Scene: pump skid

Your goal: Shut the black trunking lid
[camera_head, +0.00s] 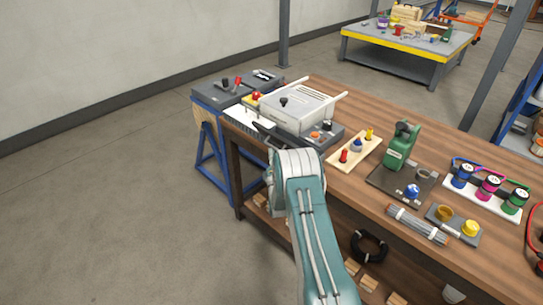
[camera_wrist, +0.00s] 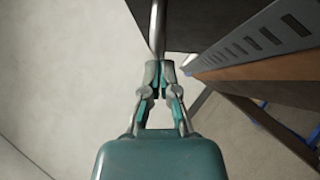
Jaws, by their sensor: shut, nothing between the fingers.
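The trunking (camera_head: 247,120) is a pale slotted channel at the near left edge of the wooden bench. Its slotted grey side (camera_wrist: 250,48) shows in the wrist view at upper right. A dark flat panel (camera_wrist: 205,12) at the top of the wrist view appears to be the black lid, standing out from the trunking; its exact angle cannot be told. A thin grey bar (camera_wrist: 157,22) runs along its left edge. My gripper (camera_wrist: 160,68) is shut and empty, its tips at or near the bar's lower end; contact is unclear. In the head view my arm hides the gripper.
A grey box (camera_head: 296,104) with a lid stands behind the trunking. A green device (camera_head: 401,146) and small coloured parts fill the bench to the right. Open floor lies left of the bench.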

